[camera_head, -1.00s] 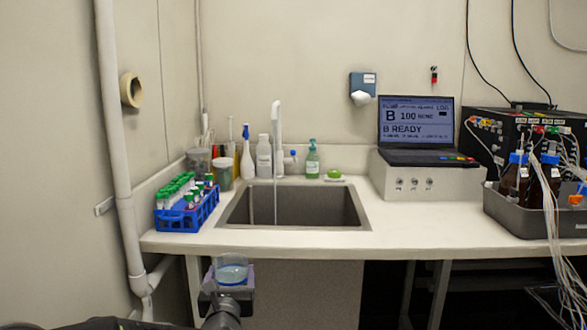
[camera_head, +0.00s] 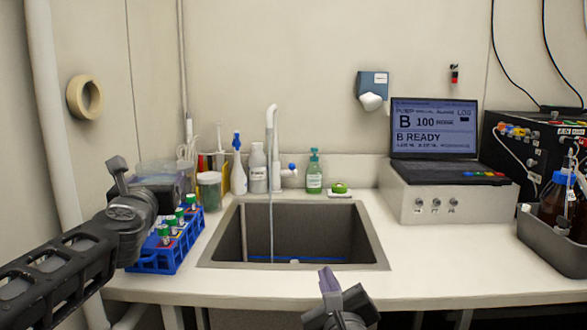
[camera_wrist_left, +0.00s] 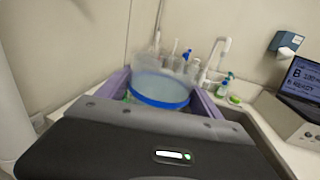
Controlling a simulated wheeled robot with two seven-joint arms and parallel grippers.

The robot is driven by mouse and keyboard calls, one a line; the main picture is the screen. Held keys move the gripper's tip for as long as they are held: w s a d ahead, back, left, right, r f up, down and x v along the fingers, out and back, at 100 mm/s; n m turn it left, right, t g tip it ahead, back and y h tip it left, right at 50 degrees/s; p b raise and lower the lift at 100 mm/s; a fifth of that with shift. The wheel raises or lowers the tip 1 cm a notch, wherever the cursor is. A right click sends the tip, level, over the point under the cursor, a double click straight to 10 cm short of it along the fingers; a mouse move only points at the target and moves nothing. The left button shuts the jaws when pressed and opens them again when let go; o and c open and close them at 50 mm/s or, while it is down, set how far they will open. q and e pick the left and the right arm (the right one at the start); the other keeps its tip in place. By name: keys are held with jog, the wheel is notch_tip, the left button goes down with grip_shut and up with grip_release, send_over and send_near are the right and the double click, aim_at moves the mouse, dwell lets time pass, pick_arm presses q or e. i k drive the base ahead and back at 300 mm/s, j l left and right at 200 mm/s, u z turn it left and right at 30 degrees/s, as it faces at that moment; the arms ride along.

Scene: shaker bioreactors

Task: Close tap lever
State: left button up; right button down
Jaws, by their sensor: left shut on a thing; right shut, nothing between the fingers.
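The white tap (camera_head: 271,135) stands behind the sink (camera_head: 230,235). A thin stream of water falls from its spout into the sink. Its side lever (camera_head: 289,171) has a blue end and sits low on the right of the tap. My right gripper (camera_head: 335,290) is shut and empty in front of the sink, low in the head view and apart from the lever. My left gripper (camera_head: 166,187) is shut on a clear cup (camera_head: 165,168), left of the sink above the tube rack. In the left wrist view the cup (camera_wrist_left: 160,88) sits between purple fingers, with blue around its lower part.
A blue rack (camera_head: 165,256) of green-capped tubes stands left of the sink. Bottles (camera_head: 258,168) flank the tap, with a green soap bottle (camera_head: 314,172) to its right. A laptop (camera_head: 435,135) rests on a white box (camera_head: 435,205).

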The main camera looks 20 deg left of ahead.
aim_at(292, 166)
jog(key=i+j, duration=0.25)
jog(key=i, duration=0.15)
jog(key=i+j, duration=0.2)
jog(key=i, duration=0.2)
jog(key=i+j, duration=0.25)
jog(key=i, duration=0.15)
